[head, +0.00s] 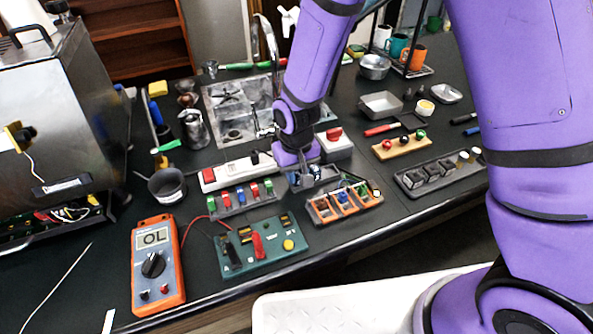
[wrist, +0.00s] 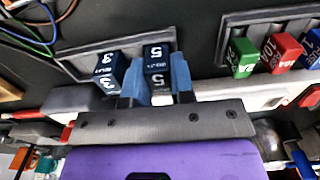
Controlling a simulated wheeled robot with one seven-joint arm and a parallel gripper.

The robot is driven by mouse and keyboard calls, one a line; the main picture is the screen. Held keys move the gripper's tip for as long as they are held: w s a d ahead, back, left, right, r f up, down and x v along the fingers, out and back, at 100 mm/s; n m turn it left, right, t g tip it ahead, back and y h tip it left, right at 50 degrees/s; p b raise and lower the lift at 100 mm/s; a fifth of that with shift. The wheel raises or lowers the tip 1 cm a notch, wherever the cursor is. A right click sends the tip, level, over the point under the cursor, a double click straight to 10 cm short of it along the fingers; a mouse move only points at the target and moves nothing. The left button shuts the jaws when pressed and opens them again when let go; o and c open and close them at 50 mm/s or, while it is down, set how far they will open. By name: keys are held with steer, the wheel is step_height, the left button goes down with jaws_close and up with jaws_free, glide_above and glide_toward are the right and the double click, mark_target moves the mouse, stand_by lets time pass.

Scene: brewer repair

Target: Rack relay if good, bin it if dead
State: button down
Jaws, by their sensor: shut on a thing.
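My gripper (head: 297,182) points down over the middle of the bench. In the wrist view its two blue fingers (wrist: 165,85) are shut on a dark blue relay (wrist: 157,58) marked 5. A second dark blue relay (wrist: 108,68) marked 3 stands just left of it. Both show at a grey tray (wrist: 68,60); I cannot tell whether the held relay touches the tray floor. A multimeter (head: 153,252) reads OL. A green board (head: 245,262) with red and black parts lies right of it.
A rack of coloured fuses (head: 262,190) and an orange rack (head: 322,212) stand close to the gripper. A dark tray (head: 408,184) with several black parts lies to the right. A white power strip (head: 232,173) and a red-button box (head: 338,149) are behind.

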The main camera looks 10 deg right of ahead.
steer(key=shift+f, duration=0.1)
stand_by(0.6)
steer(key=c, duration=0.9)
jaws_free()
step_height(320, 180, up, 11)
steer(key=shift+f, duration=0.15)
